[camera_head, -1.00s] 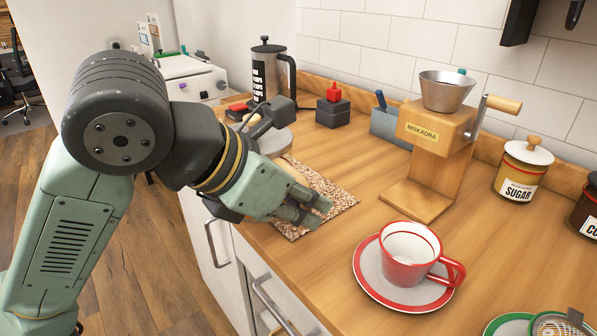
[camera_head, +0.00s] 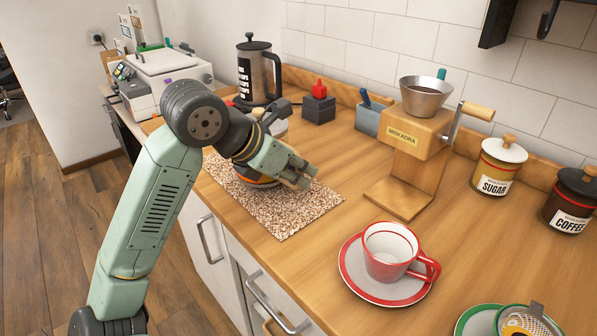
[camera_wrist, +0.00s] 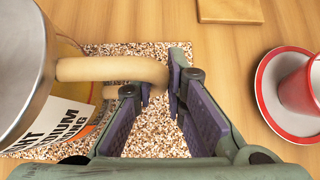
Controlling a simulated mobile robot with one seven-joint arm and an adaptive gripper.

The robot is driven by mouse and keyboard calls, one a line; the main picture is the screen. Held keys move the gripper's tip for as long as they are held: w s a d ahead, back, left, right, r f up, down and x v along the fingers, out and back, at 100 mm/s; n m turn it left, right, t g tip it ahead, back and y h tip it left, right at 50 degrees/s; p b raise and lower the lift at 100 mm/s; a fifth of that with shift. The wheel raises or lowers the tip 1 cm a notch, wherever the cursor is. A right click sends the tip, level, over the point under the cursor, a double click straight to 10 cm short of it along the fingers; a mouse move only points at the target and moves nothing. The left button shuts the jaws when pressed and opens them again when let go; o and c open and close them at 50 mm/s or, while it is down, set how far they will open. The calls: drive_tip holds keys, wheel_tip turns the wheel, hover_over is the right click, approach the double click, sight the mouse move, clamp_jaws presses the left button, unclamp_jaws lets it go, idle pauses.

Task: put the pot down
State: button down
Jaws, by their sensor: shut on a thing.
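The pot (camera_wrist: 24,70) has a shiny metal rim, a printed white and orange label and a pale beige handle (camera_wrist: 108,69); it stands at the left of the wrist view, partly cut off. In the head view the pot (camera_head: 257,182) is over the speckled mat (camera_head: 285,214), largely hidden behind my arm and gripper. My gripper (camera_head: 303,176) is shut on the handle, whose curved end sits between the fingers in the wrist view (camera_wrist: 160,84). The pot looks upright. I cannot tell whether its base touches the mat.
A red cup (camera_head: 388,252) on a saucer stands front right of the mat. A wooden grinder (camera_head: 412,150) is behind it, with a French press (camera_head: 256,75) at the back. Sugar (camera_head: 497,166) and coffee (camera_head: 570,202) jars stand right. The mat's front part is bare.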

drive_tip(key=shift+f, duration=0.8)
drive_tip(key=c, duration=1.6)
unclamp_jaws()
drive_tip(key=shift+c, duration=0.2)
drive_tip(key=shift+r, duration=0.2)
drive_tip(key=b+v, duration=0.2)
drive_tip(key=v, duration=1)
drive_tip(key=shift+b, duration=0.3)
